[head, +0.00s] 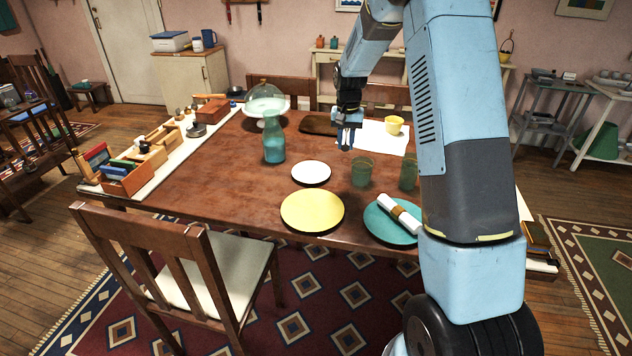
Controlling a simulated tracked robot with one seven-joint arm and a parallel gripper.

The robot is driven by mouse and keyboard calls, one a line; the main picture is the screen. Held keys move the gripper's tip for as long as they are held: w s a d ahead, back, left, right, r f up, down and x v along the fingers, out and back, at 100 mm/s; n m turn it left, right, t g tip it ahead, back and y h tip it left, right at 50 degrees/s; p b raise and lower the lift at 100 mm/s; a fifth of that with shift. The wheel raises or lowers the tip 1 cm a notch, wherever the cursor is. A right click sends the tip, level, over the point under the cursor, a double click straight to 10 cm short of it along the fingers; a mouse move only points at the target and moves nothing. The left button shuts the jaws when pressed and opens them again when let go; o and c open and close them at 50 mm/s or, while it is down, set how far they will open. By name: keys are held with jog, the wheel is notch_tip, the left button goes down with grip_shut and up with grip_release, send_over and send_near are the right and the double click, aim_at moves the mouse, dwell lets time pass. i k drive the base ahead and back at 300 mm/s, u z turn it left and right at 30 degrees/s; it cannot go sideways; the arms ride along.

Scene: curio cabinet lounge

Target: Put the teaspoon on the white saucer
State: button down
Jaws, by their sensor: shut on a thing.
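The white saucer (311,172) lies flat and empty on the wooden table, behind a yellow plate. My gripper (347,142) is behind the saucer and a little to its right, pointing down, apart from it, near the left edge of a white cloth. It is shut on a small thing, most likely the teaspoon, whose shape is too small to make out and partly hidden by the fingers. No teaspoon shows elsewhere on the table.
Green glasses (363,171) stand right of the saucer, and a teal bottle (274,140) stands to its left. The yellow plate (312,211) is in front. A teal plate (378,223) holds a rolled napkin. A yellow cup (394,125) stands on the white cloth (376,139).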

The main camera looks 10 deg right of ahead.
aim_at(311, 172)
jog(key=z, duration=1.1)
jog(key=k, duration=0.1)
jog(key=u, duration=0.65)
jog(key=i, duration=0.95)
jog(key=z, duration=3.3)
jog(key=i, duration=0.1)
jog(key=u, duration=4.2)
jog(key=k, duration=0.5)
jog(key=u, duration=0.1)
jog(key=i, duration=0.55)
jog(key=z, duration=0.1)
